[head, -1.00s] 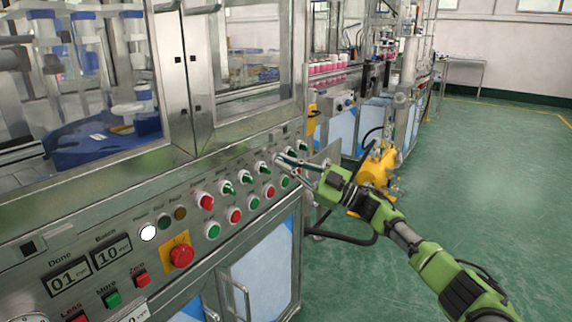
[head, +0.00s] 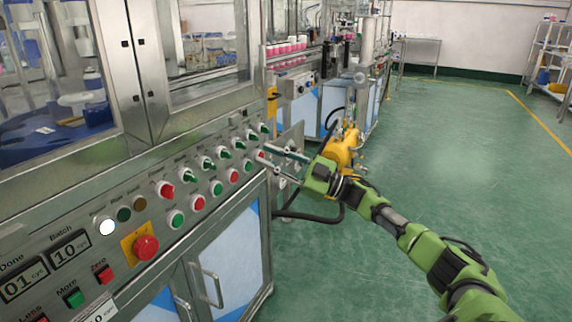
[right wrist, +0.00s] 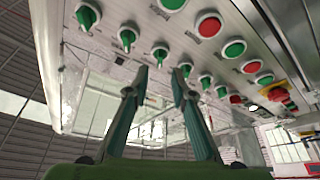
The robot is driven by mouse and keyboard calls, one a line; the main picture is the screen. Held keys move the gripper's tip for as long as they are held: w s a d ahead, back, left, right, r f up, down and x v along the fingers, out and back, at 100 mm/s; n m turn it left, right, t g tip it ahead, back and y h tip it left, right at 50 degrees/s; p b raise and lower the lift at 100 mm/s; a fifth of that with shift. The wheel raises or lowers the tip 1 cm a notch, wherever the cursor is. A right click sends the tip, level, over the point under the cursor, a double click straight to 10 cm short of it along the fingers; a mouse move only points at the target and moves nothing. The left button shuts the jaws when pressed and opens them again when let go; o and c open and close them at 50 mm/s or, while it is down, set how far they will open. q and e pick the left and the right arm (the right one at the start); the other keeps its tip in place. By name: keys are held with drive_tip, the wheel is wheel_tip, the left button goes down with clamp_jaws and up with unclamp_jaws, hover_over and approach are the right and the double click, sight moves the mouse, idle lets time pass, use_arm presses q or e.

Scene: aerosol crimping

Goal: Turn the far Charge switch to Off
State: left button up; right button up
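The control panel (head: 120,215) of the steel machine carries a row of rotary switches. The near one is a red knob (head: 165,189); the rest are green, up to the far-end knob (head: 264,128). The labels are too small to read, so I cannot tell which is Charge. In the right wrist view the far-end green knob (right wrist: 87,15) is large at upper left. My right gripper (head: 262,153) is open and empty beside the far end of the panel. Its two fingers (right wrist: 159,72) are apart, with green knobs beyond them. My left gripper is not in view.
Red and green push buttons (head: 197,202) run below the switches. A red emergency stop (head: 145,247) sits on a yellow plate nearer. A cabinet door handle (head: 210,287) sticks out below. Green floor (head: 430,150) lies clear to the right.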

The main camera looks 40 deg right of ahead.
drive_tip(key=shift+v, duration=2.75)
